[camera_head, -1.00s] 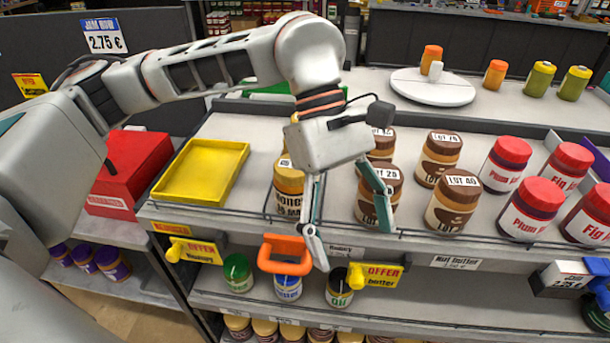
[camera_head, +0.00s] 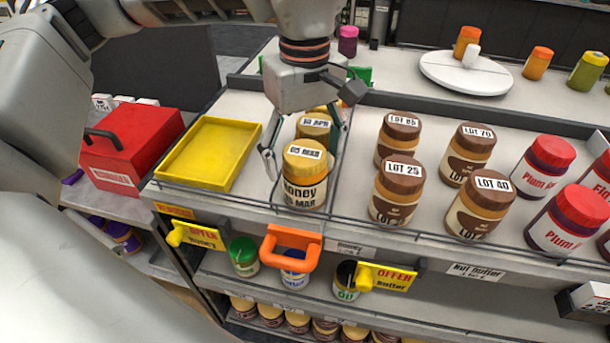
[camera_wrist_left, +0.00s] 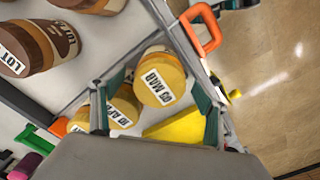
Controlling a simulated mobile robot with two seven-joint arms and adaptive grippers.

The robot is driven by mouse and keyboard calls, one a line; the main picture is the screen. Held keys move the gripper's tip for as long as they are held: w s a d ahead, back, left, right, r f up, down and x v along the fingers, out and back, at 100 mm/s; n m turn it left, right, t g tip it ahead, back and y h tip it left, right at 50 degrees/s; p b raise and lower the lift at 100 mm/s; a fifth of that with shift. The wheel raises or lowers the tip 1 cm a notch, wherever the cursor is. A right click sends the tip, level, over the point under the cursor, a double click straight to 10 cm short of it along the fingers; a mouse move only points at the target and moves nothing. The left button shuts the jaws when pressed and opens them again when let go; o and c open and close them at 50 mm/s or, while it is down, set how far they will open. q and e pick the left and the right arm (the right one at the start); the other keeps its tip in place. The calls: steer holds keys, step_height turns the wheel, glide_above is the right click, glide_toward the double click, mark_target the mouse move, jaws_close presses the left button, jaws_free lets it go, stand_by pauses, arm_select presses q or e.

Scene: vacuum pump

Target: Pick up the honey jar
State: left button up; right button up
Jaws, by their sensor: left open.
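The front honey jar (camera_head: 304,178), with a yellow lid labelled 05 MAR, stands upright near the shelf's front edge. A second honey jar (camera_head: 315,126), labelled 10 APR, stands behind it, partly hidden by the gripper. My left gripper (camera_head: 305,152) is open above and around the jars, one finger at the left and one at the right. Whether the fingers touch a jar cannot be told. In the left wrist view the front jar (camera_wrist_left: 160,80) lies between the open fingers, with the 10 APR jar (camera_wrist_left: 123,108) beside the left one. My right gripper is not seen.
A yellow tray (camera_head: 240,165) sits left of the jars. Brown-lidded nut butter jars (camera_head: 397,190) stand to the right behind a thin divider. An orange handle (camera_head: 291,248) hangs at the shelf front. A red toolbox (camera_head: 130,150) is at the far left.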

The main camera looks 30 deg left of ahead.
arm_select(q)
steer(key=shift+f, duration=1.25)
steer(key=c, duration=1.6)
steer(key=shift+w+r, duration=0.1)
steer(key=shift+r, duration=0.05)
